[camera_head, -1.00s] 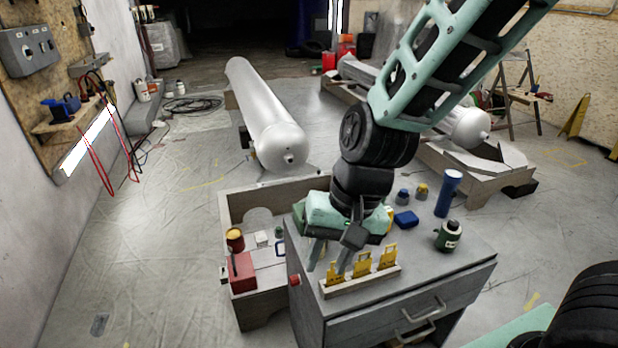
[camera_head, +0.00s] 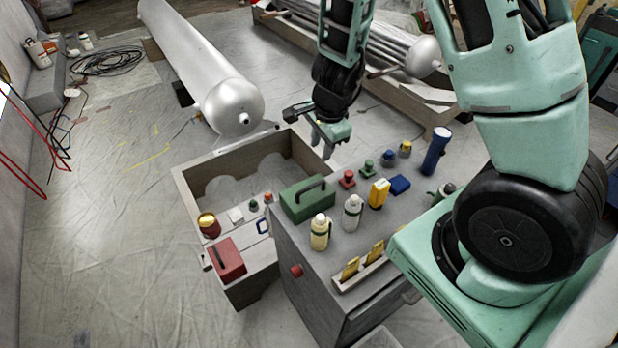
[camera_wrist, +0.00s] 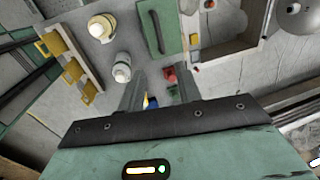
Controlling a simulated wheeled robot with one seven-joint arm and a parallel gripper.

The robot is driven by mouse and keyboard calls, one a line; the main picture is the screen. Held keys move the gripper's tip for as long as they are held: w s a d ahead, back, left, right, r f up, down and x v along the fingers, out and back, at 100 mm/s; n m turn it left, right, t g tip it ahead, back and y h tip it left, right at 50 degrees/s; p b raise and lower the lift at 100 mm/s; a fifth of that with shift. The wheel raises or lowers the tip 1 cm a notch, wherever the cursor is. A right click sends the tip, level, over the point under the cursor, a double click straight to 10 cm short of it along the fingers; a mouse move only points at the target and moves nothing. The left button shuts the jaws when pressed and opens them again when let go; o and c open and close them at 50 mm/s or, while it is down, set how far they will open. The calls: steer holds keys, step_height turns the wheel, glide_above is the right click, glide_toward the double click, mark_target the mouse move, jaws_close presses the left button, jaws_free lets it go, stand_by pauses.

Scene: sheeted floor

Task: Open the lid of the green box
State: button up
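The green box (camera_head: 308,203) with a dark handle on top stands on the grey cabinet top, near its back left edge. Its lid looks shut. In the wrist view, the green box (camera_wrist: 168,22) shows at the top, cut off by the edge. My gripper (camera_head: 321,147) hangs above and behind the box in the head view, apart from it, pointing down. In the wrist view, my gripper's (camera_wrist: 160,88) two fingers are spread with nothing held between them.
A white bottle (camera_head: 353,213) and a cream bottle (camera_head: 320,232) stand close in front of the box. A red item (camera_head: 347,179) and a yellow item (camera_head: 378,193) are to its right.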

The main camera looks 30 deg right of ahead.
mark_target(313, 186)
steer(key=w+f+b, duration=0.1)
steer(key=f+b, duration=0.2)
steer(key=f, duration=0.2)
steer(key=w+f+b, duration=0.1)
steer(key=f+b, duration=0.2)
steer(key=f, duration=0.2)
steer(key=w+f+b, duration=0.1)
steer(key=f+b, duration=0.2)
steer(key=f, duration=0.2)
steer(key=shift+f, duration=0.25)
steer(key=shift+c, duration=0.3)
steer(key=shift+r, duration=0.1)
jaws_close()
